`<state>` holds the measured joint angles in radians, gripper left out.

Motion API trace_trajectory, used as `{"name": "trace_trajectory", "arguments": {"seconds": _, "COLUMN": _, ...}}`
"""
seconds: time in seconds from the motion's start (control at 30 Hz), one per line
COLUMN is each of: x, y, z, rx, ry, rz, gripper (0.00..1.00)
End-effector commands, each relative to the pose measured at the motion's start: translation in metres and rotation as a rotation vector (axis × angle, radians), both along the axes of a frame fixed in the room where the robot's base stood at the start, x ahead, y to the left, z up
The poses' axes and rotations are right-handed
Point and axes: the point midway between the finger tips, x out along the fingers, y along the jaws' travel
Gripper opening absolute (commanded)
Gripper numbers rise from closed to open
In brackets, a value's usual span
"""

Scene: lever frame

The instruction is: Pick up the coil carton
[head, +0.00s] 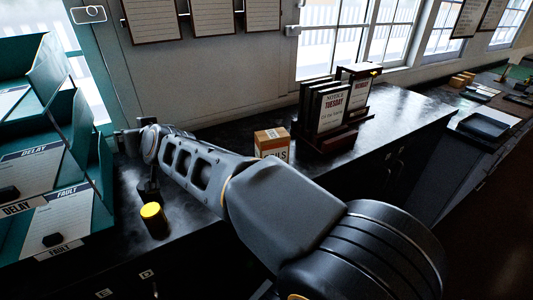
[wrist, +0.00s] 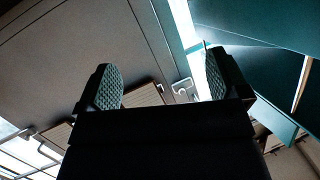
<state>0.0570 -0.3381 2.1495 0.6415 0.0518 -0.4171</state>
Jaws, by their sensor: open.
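The coil carton (head: 272,143) is a small orange-brown box with a white label, upright on the dark counter behind my arm in the head view. The arm hides part of its lower front. My gripper (head: 132,138) is at the left end of the arm, well to the left of the carton and apart from it. In the wrist view my gripper (wrist: 163,88) shows two textured finger pads wide apart with nothing between them. The carton does not show in the wrist view.
A teal rack (head: 70,185) with DELAY and FAULT labels stands at the left, close to my gripper. A yellow-topped black knob (head: 152,212) stands on the counter (head: 410,112). A dark wooden calendar stand (head: 330,115) is right of the carton. Windows and hanging sheets line the wall.

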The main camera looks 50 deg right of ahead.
Motion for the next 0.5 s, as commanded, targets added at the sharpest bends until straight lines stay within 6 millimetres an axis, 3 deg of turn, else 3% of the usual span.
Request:
{"name": "trace_trajectory", "arguments": {"seconds": 0.03, "x": 0.022, "y": -0.023, "z": 0.019, "rx": 0.012, "ry": -0.117, "rz": -0.112, "gripper": 0.94}}
{"name": "trace_trajectory", "arguments": {"seconds": 0.1, "x": 0.041, "y": -0.060, "z": 0.045, "rx": 0.016, "ry": -0.260, "rz": -0.298, "gripper": 0.94}}
{"name": "trace_trajectory", "arguments": {"seconds": 0.2, "x": 0.048, "y": -0.117, "z": 0.063, "rx": 0.011, "ry": -0.381, "rz": -0.614, "gripper": 0.94}}
{"name": "trace_trajectory", "arguments": {"seconds": 0.33, "x": 0.031, "y": -0.177, "z": 0.055, "rx": -0.004, "ry": -0.389, "rz": -1.046, "gripper": 0.94}}
{"name": "trace_trajectory", "arguments": {"seconds": 0.4, "x": 0.015, "y": -0.198, "z": 0.039, "rx": -0.012, "ry": -0.328, "rz": -1.260, "gripper": 0.94}}
{"name": "trace_trajectory", "arguments": {"seconds": 0.5, "x": -0.007, "y": -0.212, "z": 0.015, "rx": -0.017, "ry": -0.197, "rz": -1.516, "gripper": 0.94}}
